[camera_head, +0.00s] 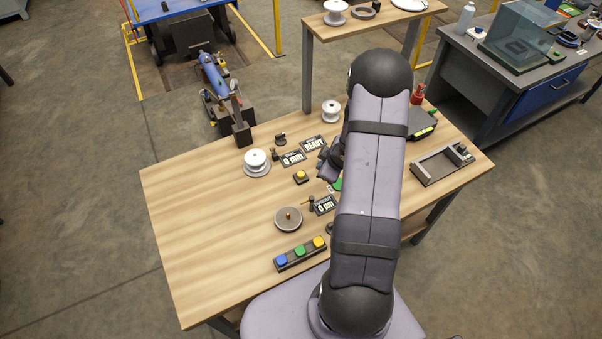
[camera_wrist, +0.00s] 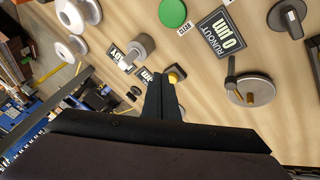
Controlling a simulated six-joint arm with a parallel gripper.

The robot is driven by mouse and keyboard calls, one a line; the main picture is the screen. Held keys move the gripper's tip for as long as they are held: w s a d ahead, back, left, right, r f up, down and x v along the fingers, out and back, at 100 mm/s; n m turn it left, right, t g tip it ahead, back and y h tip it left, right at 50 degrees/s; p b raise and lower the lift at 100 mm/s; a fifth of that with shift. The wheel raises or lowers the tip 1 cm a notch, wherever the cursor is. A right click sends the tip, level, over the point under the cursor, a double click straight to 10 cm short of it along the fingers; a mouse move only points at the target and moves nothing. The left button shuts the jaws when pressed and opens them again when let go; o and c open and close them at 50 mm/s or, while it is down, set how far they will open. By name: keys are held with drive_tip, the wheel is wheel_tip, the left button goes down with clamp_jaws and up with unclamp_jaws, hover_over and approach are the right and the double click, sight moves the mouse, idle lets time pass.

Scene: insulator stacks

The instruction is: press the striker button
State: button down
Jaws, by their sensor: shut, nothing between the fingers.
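A yellow button (camera_head: 301,176) on a small dark square base stands on the wooden table, left of my arm in the head view. No striker label is legible on it. My gripper (camera_head: 325,166) is just to its right, partly hidden by my arm. In the wrist view my gripper (camera_wrist: 161,76) has its fingers together and empty. A yellow button (camera_wrist: 176,74) shows beside and partly behind the fingertips there. I cannot tell whether the fingers touch it.
A strip (camera_head: 300,255) with blue, green and yellow buttons lies at the table's front. A round plate (camera_head: 288,220) with a knob, a READY sign (camera_head: 314,144) and a white insulator (camera_head: 256,159) stand nearby. A grey fixture (camera_head: 441,165) is at right. The table's left is clear.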

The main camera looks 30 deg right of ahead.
drive_tip(key=w+a+r+n+t+y, duration=0.2)
drive_tip(key=w+a+r+n, duration=0.1)
drive_tip(key=w+a+r, duration=0.1)
drive_tip(key=shift+w+n+t, duration=0.3)
drive_tip(key=shift+w+t, duration=0.1)
drive_tip(key=shift+w, duration=0.05)
drive_tip(key=b, duration=0.8)
hover_over(303, 178)
wheel_tip(303, 178, down, 9)
drive_tip(key=shift+d+r, duration=0.1)
drive_tip(key=shift+r, duration=0.05)
idle(1.8)
drive_tip(key=shift+f, duration=0.45)
drive_tip(key=shift+f+b, duration=0.6)
drive_tip(key=shift+b, duration=0.1)
idle(0.7)
drive_tip(key=shift+r, duration=0.2)
drive_tip(key=shift+r+p, duration=0.85)
drive_tip(key=shift+p, duration=0.05)
